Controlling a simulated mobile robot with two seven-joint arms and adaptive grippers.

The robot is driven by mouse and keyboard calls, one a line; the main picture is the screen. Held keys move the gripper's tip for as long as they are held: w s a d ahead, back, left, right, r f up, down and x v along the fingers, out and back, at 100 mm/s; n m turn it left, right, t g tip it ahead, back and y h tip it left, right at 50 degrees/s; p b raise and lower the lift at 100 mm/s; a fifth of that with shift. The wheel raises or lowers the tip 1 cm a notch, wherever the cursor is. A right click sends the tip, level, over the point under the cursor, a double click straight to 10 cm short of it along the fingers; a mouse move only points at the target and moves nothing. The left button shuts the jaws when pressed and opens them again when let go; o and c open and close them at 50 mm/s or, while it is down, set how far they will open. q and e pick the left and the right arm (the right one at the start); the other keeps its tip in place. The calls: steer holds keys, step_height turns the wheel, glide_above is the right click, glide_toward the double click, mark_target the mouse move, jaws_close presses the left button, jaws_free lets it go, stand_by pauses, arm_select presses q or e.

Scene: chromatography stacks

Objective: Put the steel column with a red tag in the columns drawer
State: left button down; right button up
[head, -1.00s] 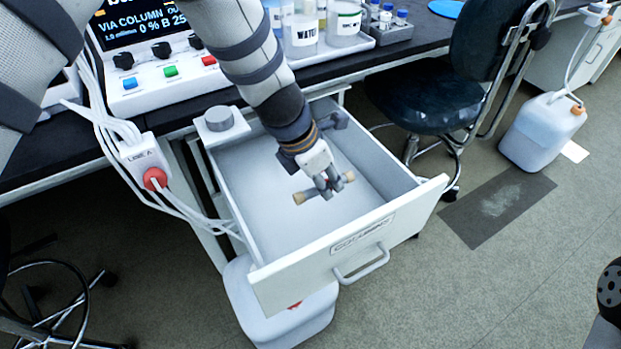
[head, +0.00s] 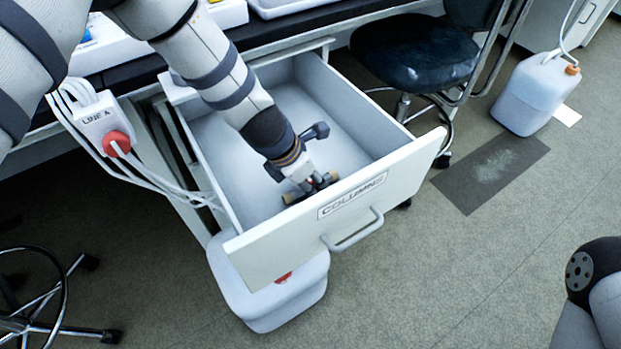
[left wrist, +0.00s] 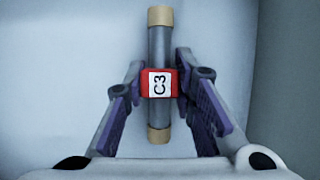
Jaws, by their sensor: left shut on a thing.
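My left gripper (head: 314,184) reaches down inside the open columns drawer (head: 354,197), low near its front panel. In the left wrist view my left gripper (left wrist: 160,88) is shut on the steel column (left wrist: 160,45), with a finger on each side of its red tag (left wrist: 160,83), marked C3. The column has tan end caps. In the head view the column (head: 291,197) is mostly hidden by the gripper. I cannot tell whether the column touches the drawer floor. My right gripper is not in view; part of my right arm shows at the lower right.
The drawer is pulled out below the dark bench (head: 290,30). A dark chair (head: 415,50) stands close to its right side. A white container (head: 275,305) stands beneath the drawer.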

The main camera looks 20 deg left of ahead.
arm_select(q)
steer(key=c, duration=1.3)
jaws_free()
steer(key=shift+f, duration=0.15)
steer(key=shift+c, duration=0.2)
steer(key=shift+r, duration=0.3)
steer(key=p+v, duration=0.3)
steer(key=v, duration=0.8)
steer(key=shift+s+r, duration=0.15)
steer(key=shift+r, duration=0.2)
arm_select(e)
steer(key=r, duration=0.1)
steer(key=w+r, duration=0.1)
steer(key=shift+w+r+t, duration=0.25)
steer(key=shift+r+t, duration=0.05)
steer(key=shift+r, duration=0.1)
arm_select(q)
steer(key=shift+a, duration=0.1)
